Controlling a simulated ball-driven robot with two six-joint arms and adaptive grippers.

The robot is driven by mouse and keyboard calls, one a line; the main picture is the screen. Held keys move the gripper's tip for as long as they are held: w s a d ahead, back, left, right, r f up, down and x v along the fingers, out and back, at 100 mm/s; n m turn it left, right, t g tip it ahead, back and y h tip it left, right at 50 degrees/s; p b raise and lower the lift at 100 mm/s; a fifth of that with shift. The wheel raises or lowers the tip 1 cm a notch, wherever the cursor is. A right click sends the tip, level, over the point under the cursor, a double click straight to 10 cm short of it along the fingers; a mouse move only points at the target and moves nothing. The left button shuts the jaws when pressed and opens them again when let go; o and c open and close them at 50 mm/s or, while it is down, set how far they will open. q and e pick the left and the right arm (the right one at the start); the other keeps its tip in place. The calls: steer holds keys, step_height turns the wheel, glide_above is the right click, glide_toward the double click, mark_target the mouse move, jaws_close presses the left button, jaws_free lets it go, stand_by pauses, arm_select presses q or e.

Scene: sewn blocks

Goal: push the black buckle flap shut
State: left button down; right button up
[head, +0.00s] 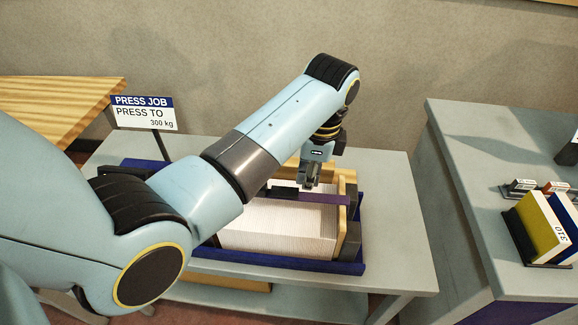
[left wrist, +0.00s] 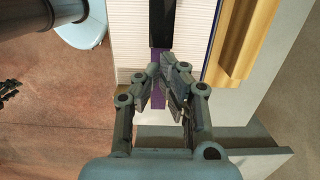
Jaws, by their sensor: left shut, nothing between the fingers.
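The black buckle (head: 284,191) lies on a purple strap (head: 322,198) across the top of a white block of pressed sheets (head: 280,225). In the left wrist view the buckle (left wrist: 162,24) is a dark strip beyond the fingertips, with the strap (left wrist: 158,98) running under them. I cannot tell the flap's angle. My left gripper (head: 312,182) points down over the strap, just right of the buckle. Its fingers (left wrist: 167,82) are together and empty. Contact with the strap cannot be told. A small dark jointed shape (left wrist: 8,88) at the left wrist view's edge may be my right gripper.
The block sits in a blue-edged press (head: 290,262) on a grey table, with a wooden board (head: 349,225) at its right end. A sign (head: 144,113) stands behind left. A grey cabinet (head: 500,140) with books is at right, across a gap.

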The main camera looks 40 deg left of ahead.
arm_select(q)
step_height(320, 180, up, 7)
steer(key=shift+w+d+r, duration=0.2)
steer(key=shift+w+d, duration=0.05)
steer(key=shift+d, duration=0.15)
stand_by(0.5)
